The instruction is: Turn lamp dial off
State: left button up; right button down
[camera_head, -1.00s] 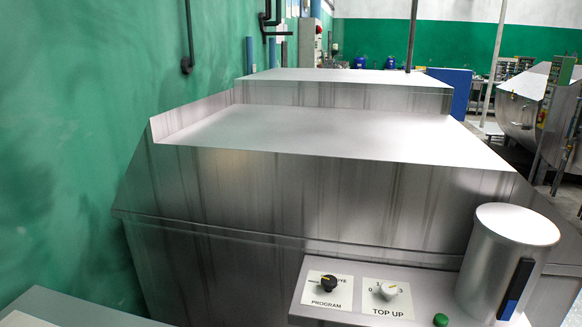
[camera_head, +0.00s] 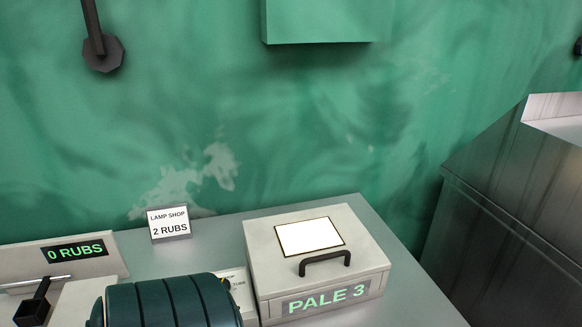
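No lamp dial shows in the head view now. A small sign reading "LAMP SHOP 2 RUBS" (camera_head: 170,223) stands at the back of the grey table. A grey box (camera_head: 262,240) with a black handle and a lit "PALE 3" display stands to its right. A display reading "0 RUBS" (camera_head: 78,251) is on a pale panel at the left. Neither of my grippers is in view.
A dark green ribbed cylinder (camera_head: 170,303) lies at the bottom, partly cut off. A black lever (camera_head: 35,303) is at lower left. The green wall (camera_head: 330,130) rises behind the table (camera_head: 215,238). The steel machine (camera_head: 500,215) stands at right.

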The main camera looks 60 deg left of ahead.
aim_at(224, 281)
jog(key=k+u, duration=0.25)
jog(key=k, duration=0.25)
jog(key=k+j+u, duration=0.25)
jog(key=k, duration=0.25)
jog(key=k+j+u, duration=0.25)
jog(key=k, duration=0.25)
jog(key=k+j+u, duration=0.3)
jog(key=k, duration=0.15)
